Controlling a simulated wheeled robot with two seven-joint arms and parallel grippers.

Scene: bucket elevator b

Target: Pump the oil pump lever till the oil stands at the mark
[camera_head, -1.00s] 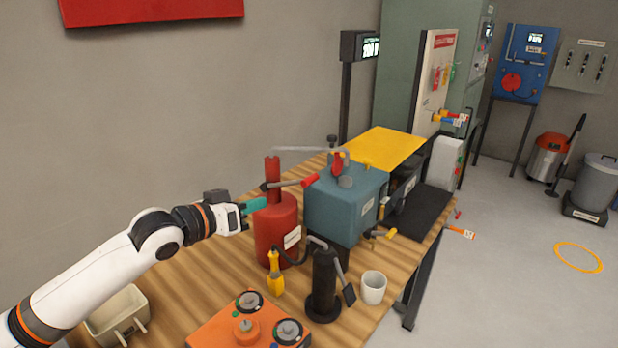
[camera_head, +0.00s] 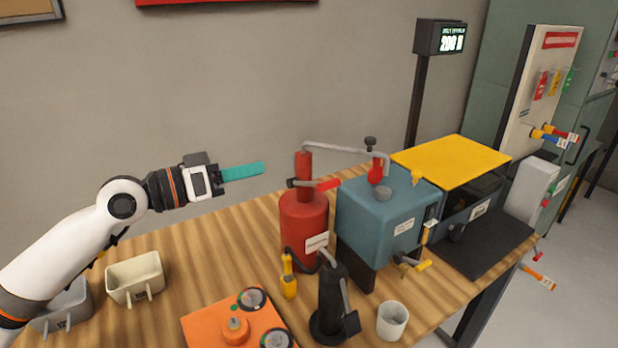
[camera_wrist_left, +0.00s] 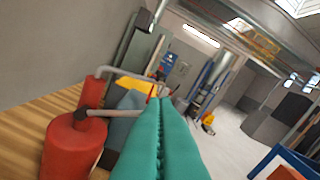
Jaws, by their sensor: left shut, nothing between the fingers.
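The oil pump is a red cylinder (camera_head: 304,228) with a thinner red column on top, standing on the wooden bench; it also shows in the left wrist view (camera_wrist_left: 72,147). Its lever (camera_head: 327,185) has a red grip and sticks out to the right from the column. A grey pipe runs from the column top to the blue gearbox-like housing (camera_head: 380,216), which has a red fitting on top. My left gripper (camera_head: 262,169), with teal fingers, is shut and empty. It is in the air left of the pump column, apart from it. The oil mark cannot be made out. My right gripper is not in view.
A black stand (camera_head: 331,305), a yellow-handled tool (camera_head: 288,277), a white cup (camera_head: 392,321) and an orange panel (camera_head: 205,325) stand in front of the pump. A beige bin (camera_head: 136,279) is at left.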

